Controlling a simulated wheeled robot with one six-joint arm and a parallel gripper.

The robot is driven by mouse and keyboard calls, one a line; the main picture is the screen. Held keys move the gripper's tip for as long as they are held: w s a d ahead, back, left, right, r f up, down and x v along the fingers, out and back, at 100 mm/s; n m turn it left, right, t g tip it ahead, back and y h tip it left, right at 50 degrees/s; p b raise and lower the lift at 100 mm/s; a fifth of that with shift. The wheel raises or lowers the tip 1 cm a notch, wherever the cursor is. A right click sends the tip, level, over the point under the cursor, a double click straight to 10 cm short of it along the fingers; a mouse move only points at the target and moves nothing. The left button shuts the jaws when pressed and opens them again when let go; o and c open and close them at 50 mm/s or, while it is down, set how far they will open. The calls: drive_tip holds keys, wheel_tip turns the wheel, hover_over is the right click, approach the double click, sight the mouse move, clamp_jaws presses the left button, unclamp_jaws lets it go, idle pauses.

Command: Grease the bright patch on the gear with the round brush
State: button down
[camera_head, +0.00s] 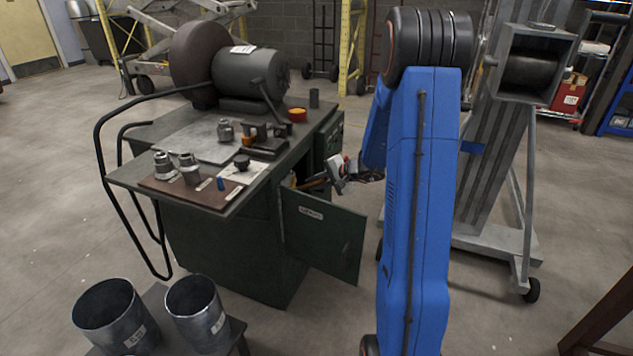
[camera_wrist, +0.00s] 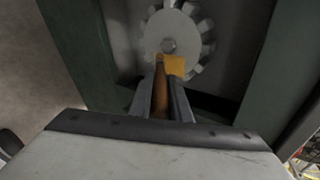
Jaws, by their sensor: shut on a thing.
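In the wrist view, the grey toothed gear (camera_wrist: 160,30) sits inside the dark green cabinet. A yellow-orange patch (camera_wrist: 176,66) shows at its lower edge, and this looks like the bright patch. My gripper (camera_wrist: 162,105) is shut on the round brush (camera_wrist: 160,92), whose brown handle points ahead toward the gear. The brush's far end appears just left of the patch. I cannot tell whether it touches the gear, and its bristles are not clear. In the head view, my gripper (camera_head: 338,176) is at the cabinet's open front; the gear is hidden there.
The cabinet's green door (camera_head: 322,238) hangs open below my gripper. The cabinet walls (camera_wrist: 235,75) flank the opening. The bench top (camera_head: 190,140) carries a grinder (camera_head: 240,75) and several small parts. Two metal cylinders (camera_head: 108,315) stand at the front left. Open floor lies right of the door.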

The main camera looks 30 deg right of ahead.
drive_tip(key=shift+s+a, duration=0.15)
drive_tip(key=shift+a, duration=0.05)
drive_tip(key=shift+s+d, duration=0.9)
drive_tip(key=shift+s, duration=0.3)
drive_tip(key=shift+s+d, duration=0.9)
drive_tip(key=shift+s, duration=0.25)
drive_tip(key=shift+s+d, duration=0.95)
drive_tip(key=shift+s, duration=0.25)
